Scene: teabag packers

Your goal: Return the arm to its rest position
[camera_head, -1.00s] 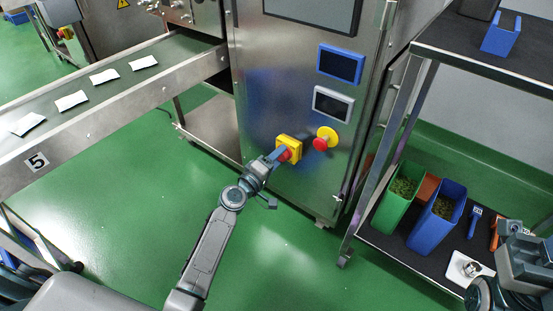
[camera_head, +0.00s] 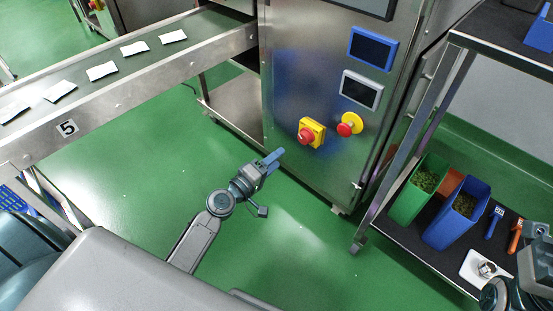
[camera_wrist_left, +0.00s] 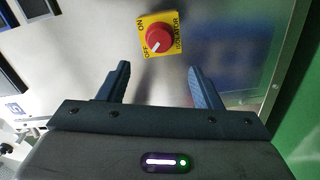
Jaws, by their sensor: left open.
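My left gripper (camera_head: 273,160) is in the middle of the head view, over the green floor and in front of the steel machine. It is apart from the red isolator knob (camera_head: 306,136) on its yellow plate, which is up and to the right of it. In the left wrist view the two fingers (camera_wrist_left: 158,84) are spread with nothing between them. The knob (camera_wrist_left: 159,39) shows beyond the fingertips, its marker pointing toward OFF. My right arm shows only in part at the lower right edge of the head view; its fingertips cannot be made out.
The steel machine (camera_head: 300,75) carries a red emergency button (camera_head: 349,124) and two screens. A conveyor (camera_head: 100,95) with several white teabag packets runs at the left. A shelf (camera_head: 398,232) at the right holds green and blue bins. Green floor is free around my left arm.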

